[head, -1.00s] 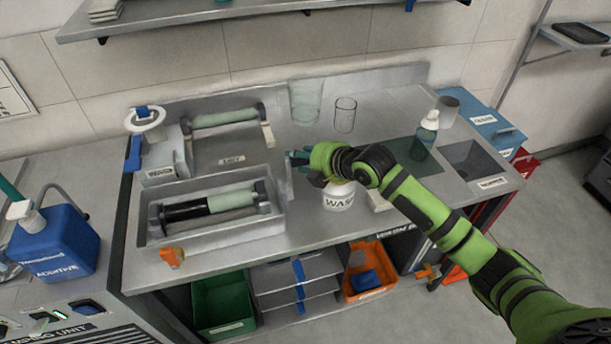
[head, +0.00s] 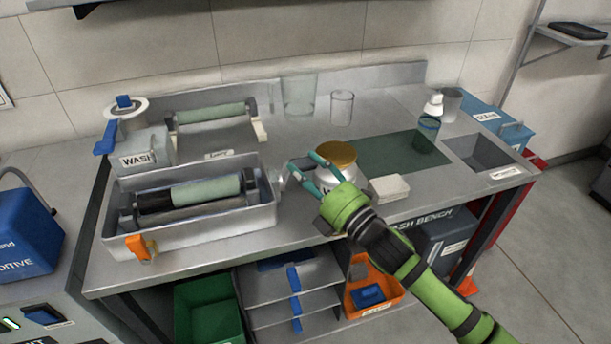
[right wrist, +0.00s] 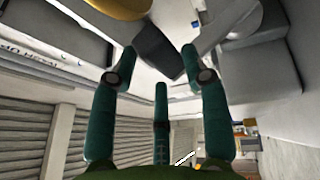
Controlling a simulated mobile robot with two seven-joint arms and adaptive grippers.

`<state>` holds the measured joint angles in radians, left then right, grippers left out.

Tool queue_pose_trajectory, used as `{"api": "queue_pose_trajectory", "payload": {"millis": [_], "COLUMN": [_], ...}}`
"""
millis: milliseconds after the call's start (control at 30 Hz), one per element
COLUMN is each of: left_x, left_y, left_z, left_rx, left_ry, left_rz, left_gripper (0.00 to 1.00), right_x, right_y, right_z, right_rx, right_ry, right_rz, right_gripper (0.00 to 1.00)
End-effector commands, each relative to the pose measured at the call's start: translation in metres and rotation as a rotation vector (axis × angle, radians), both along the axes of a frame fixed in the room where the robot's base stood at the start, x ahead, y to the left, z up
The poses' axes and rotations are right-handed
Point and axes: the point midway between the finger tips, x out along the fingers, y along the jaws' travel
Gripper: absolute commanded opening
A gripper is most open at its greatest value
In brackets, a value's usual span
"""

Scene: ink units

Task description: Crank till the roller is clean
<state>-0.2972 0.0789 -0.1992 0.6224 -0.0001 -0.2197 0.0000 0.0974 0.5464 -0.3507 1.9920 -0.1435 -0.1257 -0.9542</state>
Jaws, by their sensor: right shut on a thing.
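The roller (head: 205,191) lies in the metal wash tray (head: 200,229). Its left part is black with ink and the longer right part is pale green. A grey crank (head: 280,181) is at the tray's right end. My right gripper (head: 303,173) has its teal fingers at the crank, shut on its grip, which the fingers mostly hide in the head view. In the right wrist view a dark grey piece (right wrist: 158,50) sits between the fingers. My left gripper is not in view.
A jar with a brown lid (head: 336,154) stands right beside my right gripper, with a white block (head: 390,188) to its right. A second green roller (head: 210,113) lies behind the tray. An orange tap (head: 138,246) is on the tray's front left.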

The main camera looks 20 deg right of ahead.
Motion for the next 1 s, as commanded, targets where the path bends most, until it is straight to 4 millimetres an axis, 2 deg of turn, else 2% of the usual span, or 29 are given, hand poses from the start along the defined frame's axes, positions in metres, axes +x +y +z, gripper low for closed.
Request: {"api": "queue_pose_trajectory", "payload": {"millis": [33, 733, 767, 800, 1000], "left_x": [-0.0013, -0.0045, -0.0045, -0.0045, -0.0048], "left_y": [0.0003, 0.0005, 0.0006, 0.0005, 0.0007], "left_z": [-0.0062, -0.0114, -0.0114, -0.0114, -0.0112], "left_rx": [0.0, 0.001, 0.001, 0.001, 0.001], "left_ry": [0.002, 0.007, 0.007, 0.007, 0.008], "left_rz": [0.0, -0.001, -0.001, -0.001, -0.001], "left_gripper": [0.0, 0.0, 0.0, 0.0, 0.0], "right_x": [-0.0012, -0.0052, -0.0052, -0.0052, -0.0046], "right_y": [-0.0012, -0.0011, -0.0011, -0.0011, -0.0022], "right_z": [-0.0213, -0.0232, -0.0232, -0.0233, -0.0223], "right_rx": [0.004, 0.008, 0.008, 0.007, 0.005], "right_ry": [0.046, 0.049, 0.049, 0.049, 0.047], "right_rz": [-0.006, -0.004, -0.004, -0.005, -0.007], "right_gripper": [0.0, 0.0, 0.6, 0.62, 0.62]}}
